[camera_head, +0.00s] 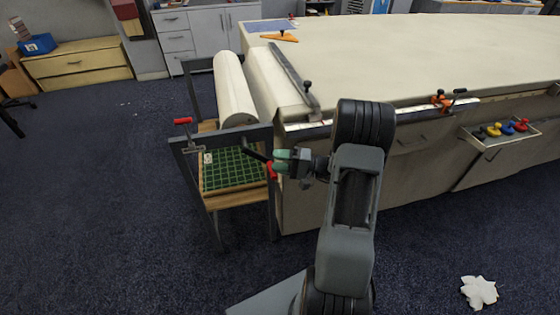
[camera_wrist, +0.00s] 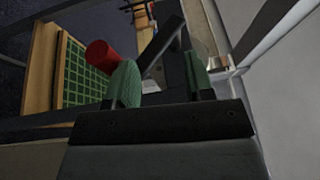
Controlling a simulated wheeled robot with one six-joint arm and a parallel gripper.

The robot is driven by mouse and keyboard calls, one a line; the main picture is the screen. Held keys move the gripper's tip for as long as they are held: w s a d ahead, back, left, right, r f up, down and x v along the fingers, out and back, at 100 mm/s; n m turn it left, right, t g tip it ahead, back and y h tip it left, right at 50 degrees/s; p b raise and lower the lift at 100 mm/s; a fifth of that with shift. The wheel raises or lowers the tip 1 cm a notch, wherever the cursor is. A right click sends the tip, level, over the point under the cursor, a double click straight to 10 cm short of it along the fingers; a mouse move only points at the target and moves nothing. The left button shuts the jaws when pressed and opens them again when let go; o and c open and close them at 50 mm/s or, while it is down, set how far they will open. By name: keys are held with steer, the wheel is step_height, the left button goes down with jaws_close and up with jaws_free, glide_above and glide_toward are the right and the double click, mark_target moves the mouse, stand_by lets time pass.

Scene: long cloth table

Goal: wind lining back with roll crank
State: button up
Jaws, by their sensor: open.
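The white lining roll (camera_head: 234,88) lies in a dark metal stand at the left end of the cloth table (camera_head: 400,50). A dark crank arm with a red grip (camera_head: 271,171) is on the stand's near side; the grip also shows in the wrist view (camera_wrist: 102,56). My gripper (camera_head: 277,160) is open beside this crank. In the wrist view its green-padded fingers (camera_wrist: 160,75) are spread, with the dark crank arm (camera_wrist: 166,38) seen between or just beyond them. The red grip appears beside the left finger. I cannot tell whether they touch.
A second red handle (camera_head: 182,121) stands at the stand's left corner. A green gridded mat (camera_head: 230,170) lies on the wooden shelf below the roll. A tray of coloured knobs (camera_head: 497,132) hangs on the table front. Floor at left is clear.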

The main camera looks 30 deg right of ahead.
steer(key=r+v, duration=0.1)
steer(key=v, duration=1.2)
steer(key=shift+s+d+f, duration=0.25)
steer(key=shift+d+f, duration=0.1)
steer(key=shift+f, duration=0.1)
steer(key=shift+c, duration=0.4)
